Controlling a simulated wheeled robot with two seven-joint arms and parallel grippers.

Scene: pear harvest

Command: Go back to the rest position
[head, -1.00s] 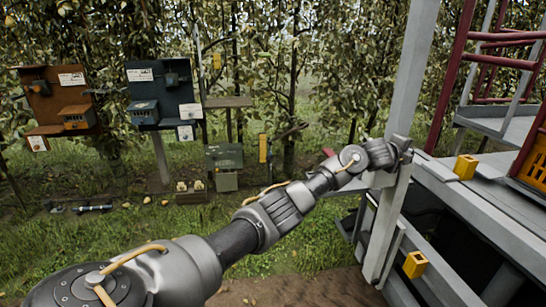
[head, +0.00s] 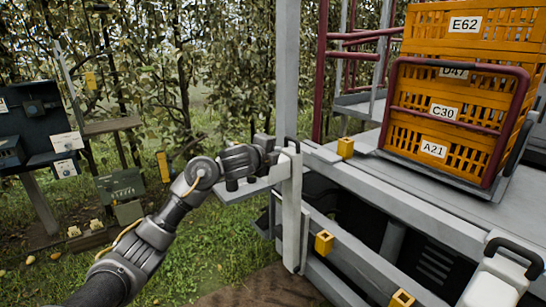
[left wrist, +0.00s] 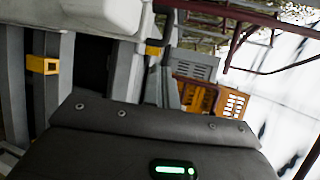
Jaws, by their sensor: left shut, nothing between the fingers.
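My left arm reaches in from the bottom left in the head view. Its left gripper (head: 266,150) is shut and empty at the arm's far end, close by the grey upright post (head: 291,205) at the platform corner. I cannot tell whether it touches the post. The fingertips are small and hard to make out. In the left wrist view a dark housing with a green light fills the lower part, and no fingers show. My right gripper is not in view.
A grey platform (head: 400,200) lies to the right, with stacked orange crates (head: 440,110) behind a dark red rail. Yellow square sockets (head: 324,243) line its side. A dark green panel station (head: 35,120) stands at the left. Grass (head: 205,250) is open below the arm.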

